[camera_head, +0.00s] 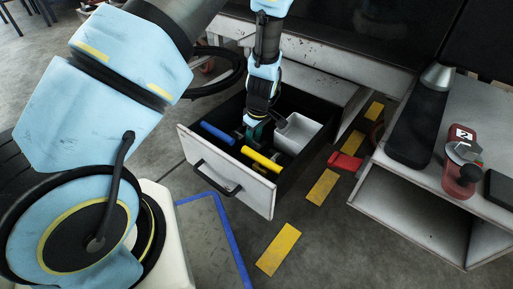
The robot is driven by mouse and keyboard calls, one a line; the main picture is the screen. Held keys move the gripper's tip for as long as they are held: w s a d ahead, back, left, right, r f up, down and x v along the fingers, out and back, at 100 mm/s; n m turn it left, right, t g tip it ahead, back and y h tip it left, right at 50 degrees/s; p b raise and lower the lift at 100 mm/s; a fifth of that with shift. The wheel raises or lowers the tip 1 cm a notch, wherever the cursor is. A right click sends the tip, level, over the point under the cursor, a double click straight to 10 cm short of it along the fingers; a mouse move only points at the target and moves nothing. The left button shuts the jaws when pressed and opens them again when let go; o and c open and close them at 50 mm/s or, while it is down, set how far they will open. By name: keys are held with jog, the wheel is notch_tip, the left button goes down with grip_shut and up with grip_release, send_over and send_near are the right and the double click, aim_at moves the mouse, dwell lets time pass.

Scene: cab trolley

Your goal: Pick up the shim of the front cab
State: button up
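I cannot tell for certain which thing is the shim. A white drawer (218,172) stands pulled out with several things inside. In it lie a blue bar (217,133) at left, a yellow bar (260,159) near the front, a grey-white open box (300,132) at right, and a small teal-green thing (262,131) between them. My gripper (257,117) points down into the drawer, just over the teal-green thing and beside the box's left edge. Its dark fingertips are small and partly hidden, so I cannot tell whether they are open or touch anything.
A white side unit (382,203) stands at right, with a red jar (461,178) and a black pad (417,128) on top. A red thing (345,162) sticks out between drawer and unit. Yellow stripes (278,249) mark the floor. A blue-edged panel (212,240) lies before the drawer.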

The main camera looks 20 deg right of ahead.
jog(key=shift+f, duration=0.15)
grip_shut()
dwell(1.4)
